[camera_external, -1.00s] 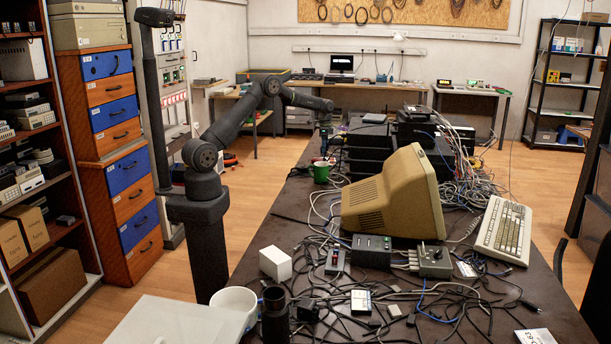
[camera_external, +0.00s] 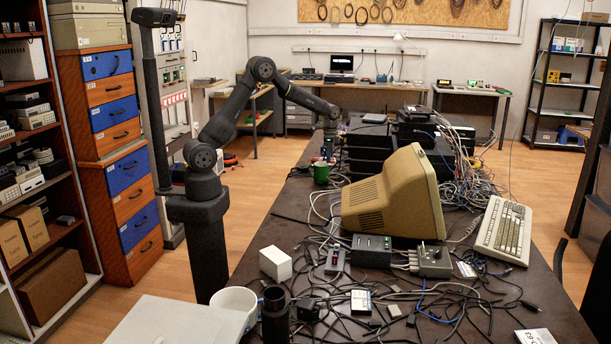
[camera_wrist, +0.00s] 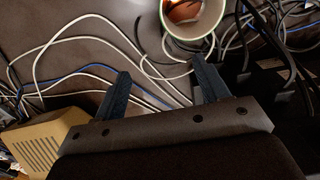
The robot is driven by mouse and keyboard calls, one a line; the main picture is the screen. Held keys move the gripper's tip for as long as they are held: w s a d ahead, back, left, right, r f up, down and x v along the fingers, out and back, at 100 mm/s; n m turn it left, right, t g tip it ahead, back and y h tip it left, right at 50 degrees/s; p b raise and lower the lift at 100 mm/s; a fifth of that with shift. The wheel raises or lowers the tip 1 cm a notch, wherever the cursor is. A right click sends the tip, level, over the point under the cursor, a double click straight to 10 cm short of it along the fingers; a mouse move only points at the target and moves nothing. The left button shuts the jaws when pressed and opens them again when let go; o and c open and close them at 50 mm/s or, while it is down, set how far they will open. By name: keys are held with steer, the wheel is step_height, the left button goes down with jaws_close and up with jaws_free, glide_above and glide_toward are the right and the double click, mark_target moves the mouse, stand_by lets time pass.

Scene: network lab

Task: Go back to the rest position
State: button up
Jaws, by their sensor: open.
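My gripper (camera_wrist: 160,85) is open in the wrist view, its two fingers apart with only cables and the dark table top between and beyond them. In the external view my gripper (camera_external: 327,150) points down over the far part of the table, just above and beside a green mug (camera_external: 321,172). The mug also shows in the wrist view (camera_wrist: 222,28), seen from above at the top edge, with something brown inside it. The mug is just beyond the right finger. I cannot tell from the external view exactly how far the fingertips are from it.
Loose cables (camera_external: 400,305) cover much of the dark table. A beige monitor (camera_external: 390,195) stands right of the mug, with a keyboard (camera_external: 502,228) further right. Black trays (camera_external: 368,150) stand close to the right of my gripper. The air above the table's left side is clear.

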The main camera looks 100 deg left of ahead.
steer(key=s+d, duration=0.4)
steer(key=d, duration=0.8)
steer(key=s+d+f, duration=0.1)
steer(key=s+d, duration=0.2)
steer(key=d, duration=0.9)
steer(key=shift+s+d+f, duration=0.15)
steer(key=shift+s+f, duration=0.05)
steer(key=shift+s, duration=0.2)
